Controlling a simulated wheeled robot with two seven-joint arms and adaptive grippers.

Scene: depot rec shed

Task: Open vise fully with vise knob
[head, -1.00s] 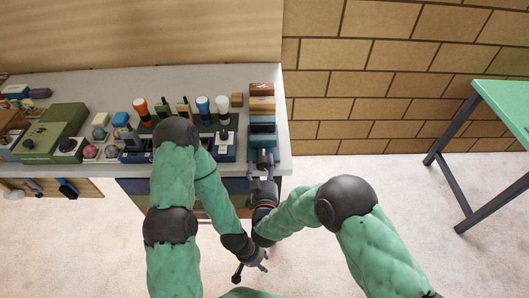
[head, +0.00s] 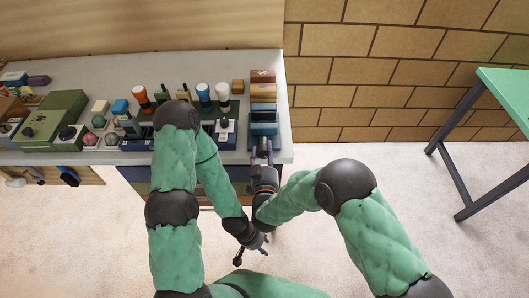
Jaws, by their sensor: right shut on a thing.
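The blue vise (head: 264,121) sits at the front right corner of the workbench, below several wooden blocks in the head view. My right gripper (head: 262,149) is at the vise's front side by the bench edge. It is shut on what appears to be the vise knob, which its fingers hide. My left gripper (head: 252,254) is lower in the picture, over the floor and away from the bench.
The grey workbench top (head: 200,66) carries a green box (head: 52,116), coloured balls and several upright handles left of the vise. A green table (head: 508,92) stands at the far right. The carpet (head: 415,185) between bench and table is clear.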

